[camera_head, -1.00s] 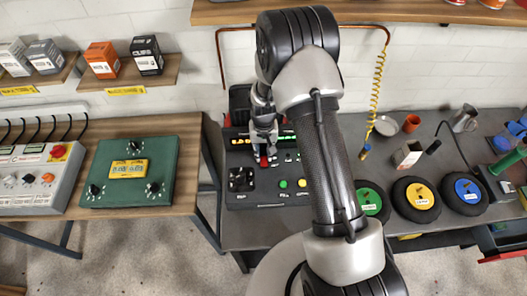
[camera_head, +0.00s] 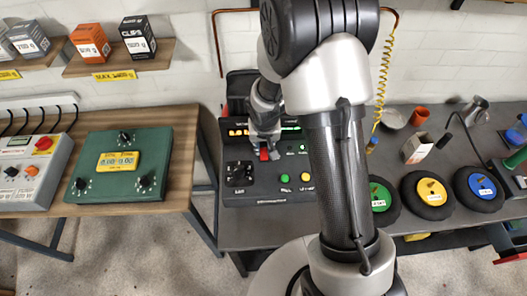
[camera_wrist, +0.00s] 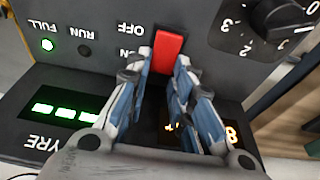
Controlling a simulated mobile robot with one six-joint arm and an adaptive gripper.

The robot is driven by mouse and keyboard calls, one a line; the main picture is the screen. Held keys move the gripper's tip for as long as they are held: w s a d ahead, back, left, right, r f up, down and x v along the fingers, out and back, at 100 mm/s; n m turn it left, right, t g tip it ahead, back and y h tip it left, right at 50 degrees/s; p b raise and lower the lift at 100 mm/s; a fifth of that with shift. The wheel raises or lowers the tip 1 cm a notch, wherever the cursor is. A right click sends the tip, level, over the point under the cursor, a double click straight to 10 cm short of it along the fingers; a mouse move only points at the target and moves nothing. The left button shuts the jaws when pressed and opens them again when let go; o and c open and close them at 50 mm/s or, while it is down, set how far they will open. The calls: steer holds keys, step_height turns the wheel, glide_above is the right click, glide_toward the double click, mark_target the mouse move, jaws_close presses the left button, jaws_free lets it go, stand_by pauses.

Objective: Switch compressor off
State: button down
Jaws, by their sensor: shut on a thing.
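The compressor's black control panel (camera_head: 255,195) stands on the grey bench. Its red switch lever (camera_head: 264,154) shows between my gripper's fingertips. The lever also shows in the wrist view (camera_wrist: 170,46), beside the upside-down OFF and ON labels. My gripper (camera_head: 263,146) reaches down to the panel with its fingers closed around the lever.
A black rotary dial (camera_wrist: 278,14) is close beside the lever. A green button (camera_head: 284,178) and yellow button (camera_head: 306,177) sit on the panel. The green box (camera_head: 120,180) is on the left table. Several wheels, including a yellow-hubbed one (camera_head: 428,205), lie right of my arm.

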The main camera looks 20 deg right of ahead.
mark_target(264, 160)
steer(key=shift+t+b, duration=0.3)
steer(key=shift+b, duration=0.85)
steer(key=shift+r, duration=0.1)
steer(key=c, duration=1.4)
jaws_free()
steer(key=shift+s, duration=0.1)
steer(key=v, duration=1.2)
